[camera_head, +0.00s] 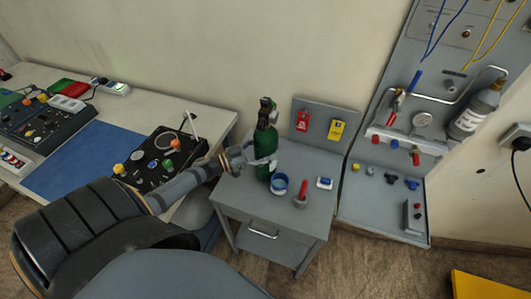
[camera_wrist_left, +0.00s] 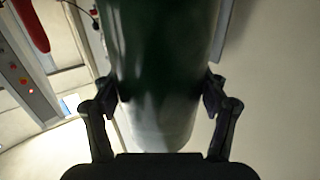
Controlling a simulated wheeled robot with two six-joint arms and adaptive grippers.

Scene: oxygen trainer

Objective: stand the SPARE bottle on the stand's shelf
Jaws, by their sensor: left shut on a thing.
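A dark green bottle (camera_head: 266,140) with a black valve on top is upright over the grey cabinet top (camera_head: 240,195). It also fills the middle of the left wrist view (camera_wrist_left: 163,50), with a paler lower end. No SPARE marking is readable on it. My left gripper (camera_head: 262,163) is shut on the bottle's body, one finger on each side. I cannot tell whether its base touches the cabinet top. A grey-white bottle (camera_head: 474,112) leans at the wall panel (camera_head: 440,75) on the right. My right gripper is not in view.
Close by the green bottle are a blue-rimmed cup (camera_head: 279,185), a red-handled item (camera_head: 301,196) and a small blue-white box (camera_head: 324,183). A board (camera_head: 319,122) with red and yellow tags rises behind. The panel's lower ledge (camera_head: 375,200) holds small fittings. A console (camera_head: 160,158) stands left.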

